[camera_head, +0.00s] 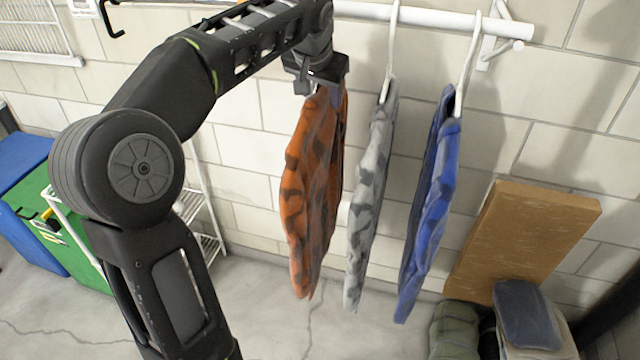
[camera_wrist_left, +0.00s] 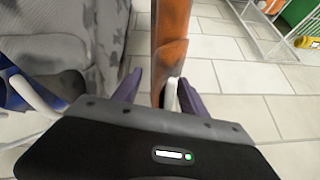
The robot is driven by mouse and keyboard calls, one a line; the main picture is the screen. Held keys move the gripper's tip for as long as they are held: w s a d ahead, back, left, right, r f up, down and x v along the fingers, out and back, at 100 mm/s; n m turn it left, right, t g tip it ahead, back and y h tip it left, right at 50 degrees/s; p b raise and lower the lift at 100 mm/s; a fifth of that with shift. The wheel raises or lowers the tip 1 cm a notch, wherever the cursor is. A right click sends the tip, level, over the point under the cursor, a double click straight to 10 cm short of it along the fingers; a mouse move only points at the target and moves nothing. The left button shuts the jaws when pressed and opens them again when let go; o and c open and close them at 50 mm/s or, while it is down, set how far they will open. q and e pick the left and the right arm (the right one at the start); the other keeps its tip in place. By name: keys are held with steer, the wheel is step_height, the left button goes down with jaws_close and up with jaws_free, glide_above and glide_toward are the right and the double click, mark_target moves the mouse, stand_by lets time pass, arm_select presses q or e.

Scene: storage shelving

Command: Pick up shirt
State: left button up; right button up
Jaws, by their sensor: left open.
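An orange-and-dark patterned shirt (camera_head: 312,190) hangs below the white rail. A grey patterned shirt (camera_head: 370,195) and a blue shirt (camera_head: 430,205) hang to its right on white hangers. My left gripper (camera_head: 316,82) is at the top of the orange shirt and hides its hanger and the shirt's upper end. In the left wrist view my gripper (camera_wrist_left: 160,88) is open, with one purple finger on each side of the orange shirt (camera_wrist_left: 170,55) and a bit of white hanger (camera_wrist_left: 173,94). Contact cannot be told. The grey shirt (camera_wrist_left: 85,45) is close on the left. My right gripper is not in view.
The white rail (camera_head: 430,16) is fixed to a block wall. A brown board (camera_head: 525,240) leans at the right, behind folded dark items (camera_head: 525,315). A white wire rack (camera_head: 205,215) and green and blue bins (camera_head: 25,190) stand at left. Floor below the shirts looks clear.

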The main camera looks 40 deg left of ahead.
arm_select(q)
steer(key=shift+w+a+f, duration=0.1)
steer(key=shift+w+f, duration=0.15)
steer(key=shift+f, duration=0.2)
steer(key=shift+c, duration=0.4)
jaws_close()
stand_by(1.1)
